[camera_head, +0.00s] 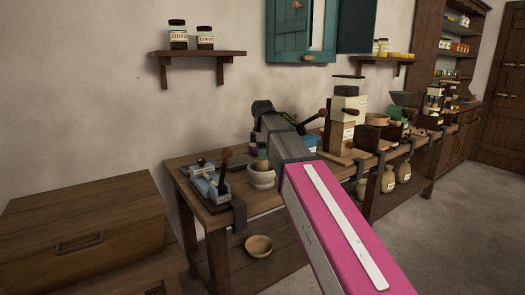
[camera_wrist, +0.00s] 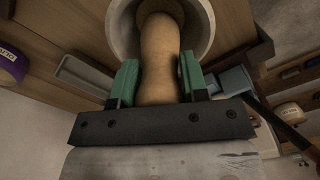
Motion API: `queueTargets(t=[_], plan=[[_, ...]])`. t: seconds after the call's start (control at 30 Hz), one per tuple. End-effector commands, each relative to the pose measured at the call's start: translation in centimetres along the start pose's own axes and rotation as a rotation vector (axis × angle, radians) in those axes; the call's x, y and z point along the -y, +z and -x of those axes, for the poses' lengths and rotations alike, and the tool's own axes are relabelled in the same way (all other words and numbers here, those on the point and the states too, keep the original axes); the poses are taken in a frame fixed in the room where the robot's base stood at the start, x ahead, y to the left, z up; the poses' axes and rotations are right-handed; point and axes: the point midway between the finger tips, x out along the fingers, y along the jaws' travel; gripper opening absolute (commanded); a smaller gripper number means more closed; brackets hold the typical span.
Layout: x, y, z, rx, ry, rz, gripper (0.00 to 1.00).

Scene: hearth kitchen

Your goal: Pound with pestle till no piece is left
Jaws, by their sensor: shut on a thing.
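The pestle (camera_wrist: 160,50) is a pale wooden, rounded tool. In the wrist view my gripper (camera_wrist: 158,82) has its green fingers shut on its near end. The far end of the pestle reaches into the mouth of the mortar (camera_wrist: 204,40), a pale grey bowl. In the head view the mortar (camera_head: 262,181) stands on the workbench beside my gripper, and the pestle top (camera_head: 261,164) shows above its rim. The inside of the mortar is mostly hidden by the pestle, so I cannot see whether pieces lie in it.
The workbench (camera_head: 188,174) carries a blue-grey device with a lever (camera_head: 208,184) left of the mortar and a tall grinder (camera_head: 345,115) to the right. A wooden bowl (camera_head: 259,246) sits on the lower shelf. A wooden chest (camera_head: 80,225) stands at left.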

Motion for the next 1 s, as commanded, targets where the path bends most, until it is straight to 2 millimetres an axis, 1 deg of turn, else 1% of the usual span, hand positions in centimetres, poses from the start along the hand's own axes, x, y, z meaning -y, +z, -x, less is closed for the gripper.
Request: queueTargets(t=[0.17,0.37,0.57,0.8,0.9,1.0], plan=[[0.0,0.0,-1.1,0.0,0.0,0.0,0.03],[0.0,0.0,-0.8,0.0,0.001,0.0,0.03],[-0.1,0.0,0.6,0.0,0.001,0.0,0.03],[-0.1,0.0,3.0,0.0,0.001,0.0,0.03],[-0.1,0.0,3.5,0.0,0.001,0.0,0.03],[0.0,0.0,3.5,0.0,0.0,0.0,0.03]])
